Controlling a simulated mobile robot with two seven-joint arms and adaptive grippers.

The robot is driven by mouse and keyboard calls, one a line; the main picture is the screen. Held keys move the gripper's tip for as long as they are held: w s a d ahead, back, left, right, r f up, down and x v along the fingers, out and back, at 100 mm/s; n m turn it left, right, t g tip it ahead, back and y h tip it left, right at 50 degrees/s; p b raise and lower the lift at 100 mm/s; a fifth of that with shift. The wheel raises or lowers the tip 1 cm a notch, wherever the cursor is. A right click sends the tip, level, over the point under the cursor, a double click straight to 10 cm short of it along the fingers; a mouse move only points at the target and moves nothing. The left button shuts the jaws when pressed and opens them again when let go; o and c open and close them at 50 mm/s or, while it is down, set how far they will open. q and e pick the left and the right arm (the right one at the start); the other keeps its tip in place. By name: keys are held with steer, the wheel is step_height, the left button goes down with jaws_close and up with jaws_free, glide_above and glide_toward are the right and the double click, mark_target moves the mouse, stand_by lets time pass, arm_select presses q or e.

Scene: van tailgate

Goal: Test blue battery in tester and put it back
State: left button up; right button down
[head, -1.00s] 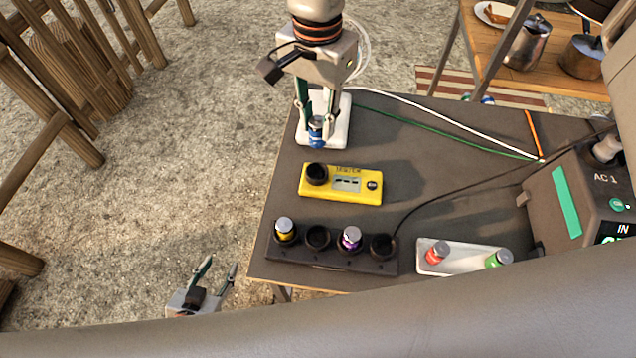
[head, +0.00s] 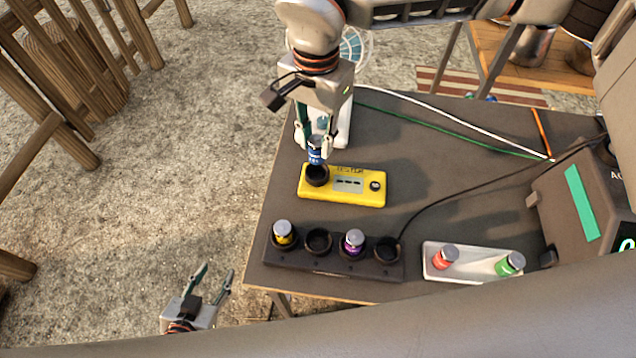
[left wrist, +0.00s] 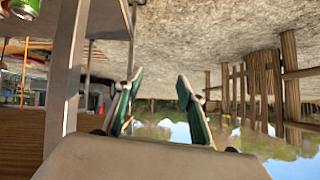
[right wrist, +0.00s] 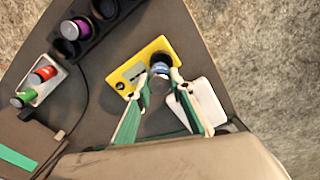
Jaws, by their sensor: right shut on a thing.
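The blue battery (head: 315,152) is upright in my right gripper (head: 315,143), which is shut on it. The battery is over the round black socket (head: 317,176) of the yellow tester (head: 350,198); I cannot tell whether its lower end is inside the socket. The right wrist view shows the battery (right wrist: 160,70) between the fingertips at the socket. The black charger rack (head: 335,262) holds a yellow battery (head: 283,233) and a purple battery (head: 353,242); two of its sockets are empty. My left gripper (head: 215,272) is open and empty, off the table's near left edge.
A white tray (head: 471,274) holds a red battery (head: 445,257) and a green battery (head: 510,263). A white pad (head: 343,130) lies behind the tester. A grey power unit (head: 580,205) stands at the right, with cables crossing the table.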

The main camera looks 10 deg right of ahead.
steer(key=shift+w+f+b, duration=0.2)
steer(key=shift+f+b, duration=0.35)
steer(key=shift+f, duration=1.1)
steer(key=shift+w+f, duration=0.1)
steer(key=shift+f, duration=0.15)
arm_select(q)
steer(key=shift+w+a+f, duration=0.25)
steer(key=shift+w+f, duration=0.1)
steer(key=shift+f, duration=0.05)
steer(key=shift+r, duration=0.15)
steer(key=shift+s, duration=0.2)
arm_select(e)
steer(key=shift+r, duration=0.1)
arm_select(q)
steer(key=shift+s+d+f, duration=0.1)
steer(key=shift+s+f, duration=0.15)
steer(key=shift+f, duration=0.05)
arm_select(e)
steer(key=shift+d, duration=0.1)
arm_select(q)
steer(key=shift+w+r, duration=0.1)
steer(key=shift+w, duration=0.05)
arm_select(e)
steer(key=shift+f, duration=0.6)
arm_select(q)
steer(key=shift+w+r, duration=0.1)
steer(key=shift+w, duration=0.25)
arm_select(e)
steer(key=shift+f, duration=0.15)
